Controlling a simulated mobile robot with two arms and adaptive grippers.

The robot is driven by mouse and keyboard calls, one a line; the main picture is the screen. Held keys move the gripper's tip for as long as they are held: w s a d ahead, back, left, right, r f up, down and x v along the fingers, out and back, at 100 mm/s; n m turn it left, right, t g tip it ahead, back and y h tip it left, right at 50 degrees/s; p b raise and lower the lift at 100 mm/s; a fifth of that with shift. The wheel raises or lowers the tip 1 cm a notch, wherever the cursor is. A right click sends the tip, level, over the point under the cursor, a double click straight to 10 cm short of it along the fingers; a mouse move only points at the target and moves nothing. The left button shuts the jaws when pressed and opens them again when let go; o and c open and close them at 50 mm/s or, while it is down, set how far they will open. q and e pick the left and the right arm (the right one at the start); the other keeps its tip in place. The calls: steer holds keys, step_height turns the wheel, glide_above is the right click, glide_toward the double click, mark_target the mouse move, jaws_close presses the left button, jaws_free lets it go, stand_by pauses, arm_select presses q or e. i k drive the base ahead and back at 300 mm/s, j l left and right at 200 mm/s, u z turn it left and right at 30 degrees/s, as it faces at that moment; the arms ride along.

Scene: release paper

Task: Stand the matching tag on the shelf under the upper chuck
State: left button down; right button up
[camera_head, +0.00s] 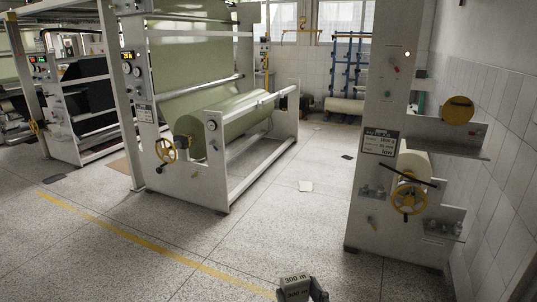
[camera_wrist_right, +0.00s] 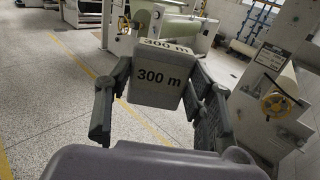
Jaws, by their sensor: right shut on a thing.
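My right gripper (camera_wrist_right: 160,88) is shut on a grey block-shaped tag (camera_wrist_right: 153,84) marked "300 m" on its front and top. It holds the tag upright, clear of the floor. The tag also shows at the bottom edge of the head view (camera_head: 294,284), partly cut off with the gripper. At the right of the head view, a yellow round upper chuck (camera_head: 459,110) sits on the white machine post (camera_head: 377,200). A grey shelf (camera_head: 435,140) juts out just below it. The tag is well apart from the shelf. My left gripper is not in view.
The post carries a dark printed sign (camera_head: 380,142), too small to read fully. A green fabric machine (camera_head: 215,100) stands left. Speckled floor between is mostly clear.

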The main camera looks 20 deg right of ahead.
mark_target(458, 149)
steer(key=i+l+z, duration=0.75)
steer(key=i+z, duration=0.6)
steer(key=i, duration=0.15)
steer(key=i+z, duration=0.15)
steer(key=i, duration=0.3)
steer(key=i+j+z, duration=0.2)
steer(key=i, duration=0.25)
steer(key=i+z, duration=0.15)
steer(key=i, duration=0.3)
steer(key=i+j+z, duration=0.15)
steer(key=i, duration=0.25)
steer(key=i+j+z, duration=0.55)
steer(key=i+j, duration=0.2)
